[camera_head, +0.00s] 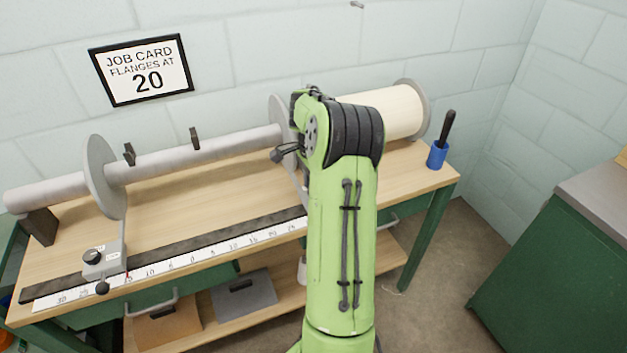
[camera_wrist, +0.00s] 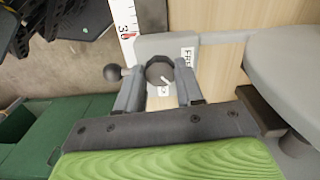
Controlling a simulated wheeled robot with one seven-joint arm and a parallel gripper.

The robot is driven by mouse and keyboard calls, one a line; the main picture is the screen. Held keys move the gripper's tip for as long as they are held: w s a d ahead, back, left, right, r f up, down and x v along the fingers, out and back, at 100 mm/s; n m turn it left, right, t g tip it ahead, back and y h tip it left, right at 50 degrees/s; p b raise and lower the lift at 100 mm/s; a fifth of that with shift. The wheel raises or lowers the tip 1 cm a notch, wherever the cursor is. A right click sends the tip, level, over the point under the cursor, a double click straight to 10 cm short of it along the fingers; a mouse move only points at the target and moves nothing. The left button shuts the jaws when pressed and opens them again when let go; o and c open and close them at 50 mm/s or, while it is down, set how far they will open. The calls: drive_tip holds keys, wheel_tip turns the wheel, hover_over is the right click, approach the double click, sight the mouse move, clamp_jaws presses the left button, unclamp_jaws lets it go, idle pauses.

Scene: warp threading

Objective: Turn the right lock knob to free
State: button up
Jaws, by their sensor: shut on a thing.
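In the wrist view the right lock knob (camera_wrist: 159,71) is a dark round knob on a light grey carriage block (camera_wrist: 151,45). My gripper (camera_wrist: 158,86) has one finger on each side of the knob and is shut on it. A small white mark shows on the knob; which way it points is hard to tell. A label reading FREE (camera_wrist: 187,56) lies to the right of the knob. A smaller label below it is too small to read. In the head view my arm hides the gripper, the right knob and its block.
A black ball handle (camera_wrist: 113,72) sits just left of my gripper's left finger. The right flange (camera_wrist: 287,70) stands close on the right. The left carriage (camera_head: 103,262) and left flange (camera_head: 105,178) stand far left. The job card (camera_head: 141,70) reads flanges at 20.

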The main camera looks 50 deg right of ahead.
drive_tip(key=n+p, duration=0.3)
drive_tip(key=n, duration=0.2)
drive_tip(key=shift+r+n, duration=0.15)
drive_tip(key=shift+n, duration=0.15)
drive_tip(key=shift+n+p, duration=0.95)
drive_tip(key=shift+n, duration=1.35)
drive_tip(key=o, duration=1)
drive_tip(key=shift+o, duration=0.2)
wheel_tip(320, 180, up, 16)
drive_tip(key=p, duration=0.4)
drive_tip(key=shift+f, duration=0.25)
